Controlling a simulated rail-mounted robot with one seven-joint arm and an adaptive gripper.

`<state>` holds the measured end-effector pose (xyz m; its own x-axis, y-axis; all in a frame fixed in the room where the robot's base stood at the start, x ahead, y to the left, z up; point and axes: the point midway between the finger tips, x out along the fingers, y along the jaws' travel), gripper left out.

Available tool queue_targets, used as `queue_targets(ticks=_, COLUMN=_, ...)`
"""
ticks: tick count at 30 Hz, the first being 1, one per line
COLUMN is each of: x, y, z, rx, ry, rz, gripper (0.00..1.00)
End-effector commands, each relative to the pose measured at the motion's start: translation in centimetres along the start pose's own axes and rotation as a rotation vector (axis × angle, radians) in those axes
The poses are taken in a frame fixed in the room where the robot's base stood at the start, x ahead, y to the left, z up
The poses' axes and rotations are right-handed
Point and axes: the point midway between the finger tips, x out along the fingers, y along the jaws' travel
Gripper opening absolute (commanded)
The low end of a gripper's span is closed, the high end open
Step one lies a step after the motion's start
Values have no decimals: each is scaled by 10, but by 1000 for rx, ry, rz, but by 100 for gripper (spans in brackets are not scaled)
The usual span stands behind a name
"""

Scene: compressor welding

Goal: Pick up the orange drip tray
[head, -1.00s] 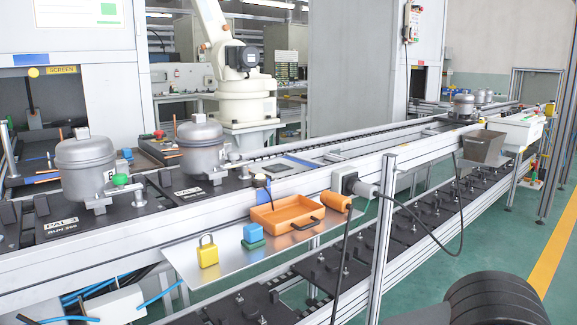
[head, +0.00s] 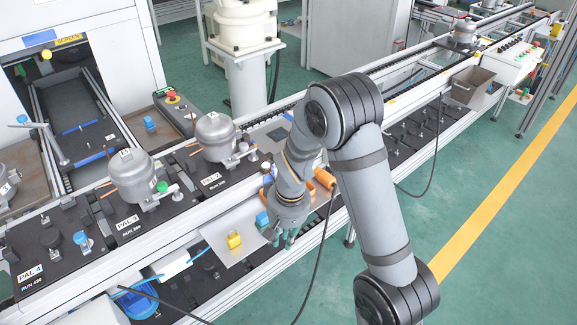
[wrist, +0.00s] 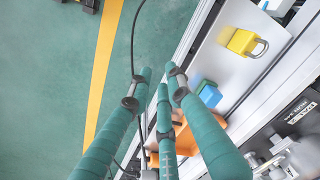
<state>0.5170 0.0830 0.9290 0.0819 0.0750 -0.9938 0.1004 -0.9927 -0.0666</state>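The orange drip tray (wrist: 184,138) shows only in part in the wrist view, behind my teal fingers. In the head view my arm hides most or all of it. My gripper (wrist: 158,76) has its three fingers apart with nothing between them. In the head view my gripper (head: 282,236) is over the front edge of the metal shelf, right of the yellow padlock. I cannot tell its exact height above the tray.
A yellow padlock (head: 234,240) and a blue block (head: 262,219) sit on the metal shelf (head: 213,242); the padlock (wrist: 243,42) and block (wrist: 209,95) also show in the wrist view.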

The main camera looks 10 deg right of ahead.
Motion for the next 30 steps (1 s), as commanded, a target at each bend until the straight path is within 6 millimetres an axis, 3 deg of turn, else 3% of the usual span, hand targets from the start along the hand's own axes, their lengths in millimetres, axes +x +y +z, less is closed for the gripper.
queue_targets(ticks=1, x=-39, y=9, z=-16, rx=72, ry=-4, rz=5, gripper=19)
queue_targets(ticks=4, x=-59, y=33, z=-41, rx=224, ry=-4, rz=10, gripper=19)
queue_targets(ticks=8, x=-67, y=76, z=-73, rx=480, ry=7, rz=12, gripper=19)
queue_targets(ticks=10, x=-59, y=102, z=-92, rx=655, ry=26, rz=5, gripper=19)
queue_targets(ticks=12, x=-48, y=115, z=-111, rx=818, ry=51, rz=-11, gripper=19)
queue_targets(ticks=15, x=-47, y=116, z=-125, rx=979, ry=68, rz=-32, gripper=19)
queue_targets(ticks=21, x=-44, y=114, z=-126, rx=1151, ry=63, rz=-43, gripper=19)
queue_targets(ticks=30, x=0, y=114, z=-128, rx=1170, ry=62, rz=-43, gripper=19)
